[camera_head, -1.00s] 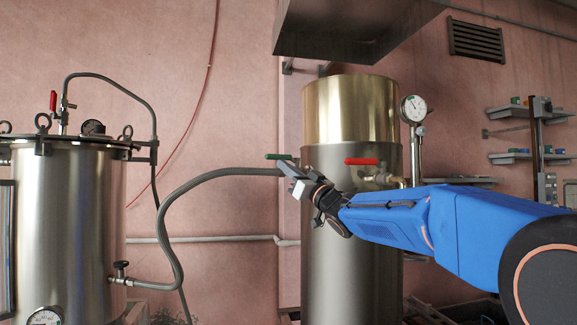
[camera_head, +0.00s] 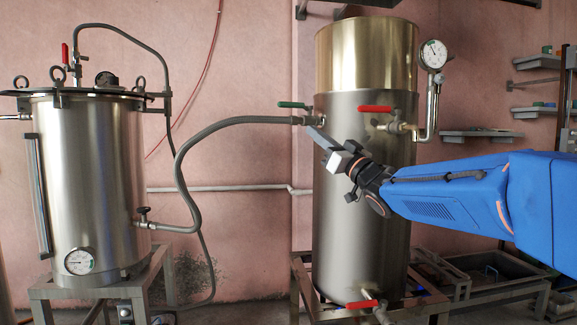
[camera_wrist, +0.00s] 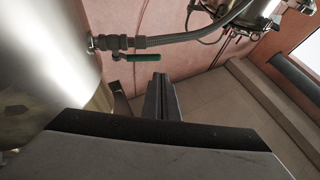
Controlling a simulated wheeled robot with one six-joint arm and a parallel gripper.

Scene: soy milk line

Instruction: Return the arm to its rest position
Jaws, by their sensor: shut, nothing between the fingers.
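My blue arm (camera_head: 460,195) reaches in from the right in the head view. My gripper (camera_head: 318,133) is at its end, pointing up and left in front of the tall steel and brass tank (camera_head: 350,240). In the wrist view the gripper's fingers (camera_wrist: 160,97) are together with nothing held. The green valve handle (camera_head: 292,104) is just beyond the fingertips to the upper left; it also shows in the wrist view (camera_wrist: 143,57), apart from the fingers. The red valve handle (camera_head: 376,108) is above the wrist.
A grey hose (camera_head: 205,132) runs from the green-handled valve to a lidded steel vessel (camera_head: 95,180) at left. A pressure gauge (camera_head: 433,55) stands right of the tank. Small wall shelves (camera_head: 480,134) are at right. A metal stand (camera_head: 325,312) is under the tank.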

